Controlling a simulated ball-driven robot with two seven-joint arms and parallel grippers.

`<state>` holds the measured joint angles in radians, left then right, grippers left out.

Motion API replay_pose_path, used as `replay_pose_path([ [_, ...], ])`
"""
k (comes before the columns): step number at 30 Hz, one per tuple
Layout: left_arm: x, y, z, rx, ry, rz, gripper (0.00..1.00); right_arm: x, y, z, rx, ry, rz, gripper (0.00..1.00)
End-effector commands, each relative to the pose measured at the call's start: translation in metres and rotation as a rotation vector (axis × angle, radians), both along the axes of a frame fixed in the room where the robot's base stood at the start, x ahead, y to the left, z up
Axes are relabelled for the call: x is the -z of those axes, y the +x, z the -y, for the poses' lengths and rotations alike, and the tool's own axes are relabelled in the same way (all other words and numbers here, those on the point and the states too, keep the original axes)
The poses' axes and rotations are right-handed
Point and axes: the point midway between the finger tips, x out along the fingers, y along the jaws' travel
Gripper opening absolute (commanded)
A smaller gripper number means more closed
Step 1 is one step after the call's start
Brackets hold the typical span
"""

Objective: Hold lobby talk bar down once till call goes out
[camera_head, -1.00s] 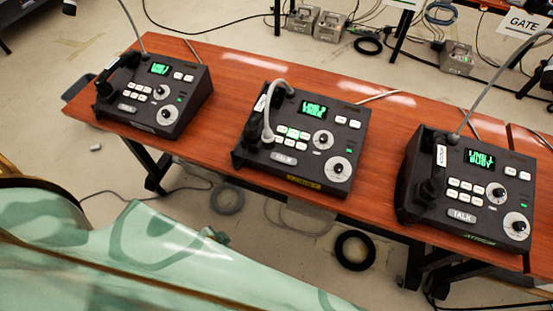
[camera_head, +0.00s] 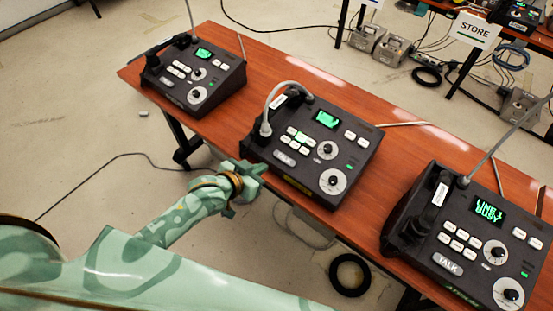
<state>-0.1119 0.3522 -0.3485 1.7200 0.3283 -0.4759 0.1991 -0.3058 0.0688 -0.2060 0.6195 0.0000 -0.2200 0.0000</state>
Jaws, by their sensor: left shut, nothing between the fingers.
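Three dark desk phones stand on a wooden table. The middle phone (camera_head: 362,152) has a yellow front label (camera_head: 298,184), too small to read surely, perhaps LOBBY. Its grey TALK bar (camera_head: 284,159) is near the front left edge, uncovered. My left gripper (camera_head: 250,176), patterned green, is shut and empty at the middle phone's front left corner, left of and below the TALK bar in the picture. I cannot tell whether it touches the casing. My right gripper is out of view.
The right phone (camera_head: 470,215) shows LINE 1 BUSY and has its own TALK bar (camera_head: 447,263). The left phone (camera_head: 214,100) stands further back. Bare table top (camera_head: 262,72) lies between the left and middle phones. A STORE sign (camera_head: 475,30) stands behind.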

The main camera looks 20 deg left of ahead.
Motion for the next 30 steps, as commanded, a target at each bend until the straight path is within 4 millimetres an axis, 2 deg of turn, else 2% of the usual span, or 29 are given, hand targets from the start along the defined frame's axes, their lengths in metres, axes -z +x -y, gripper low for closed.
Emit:
replay_pose_path([
  [5, 0.009, 0.012, 0.004, 0.0, 0.0, 0.001, 0.0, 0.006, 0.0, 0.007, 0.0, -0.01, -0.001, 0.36],
  [18, 0.047, 0.071, 0.026, 0.001, 0.001, -0.001, 0.0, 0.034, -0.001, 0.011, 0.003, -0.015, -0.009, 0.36],
  [24, 0.051, 0.08, 0.029, 0.001, 0.001, -0.001, 0.0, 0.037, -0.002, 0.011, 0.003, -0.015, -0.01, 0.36],
  [30, 0.05, 0.081, 0.03, 0.001, 0.001, 0.0, 0.0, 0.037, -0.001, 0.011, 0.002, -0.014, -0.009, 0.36],
])
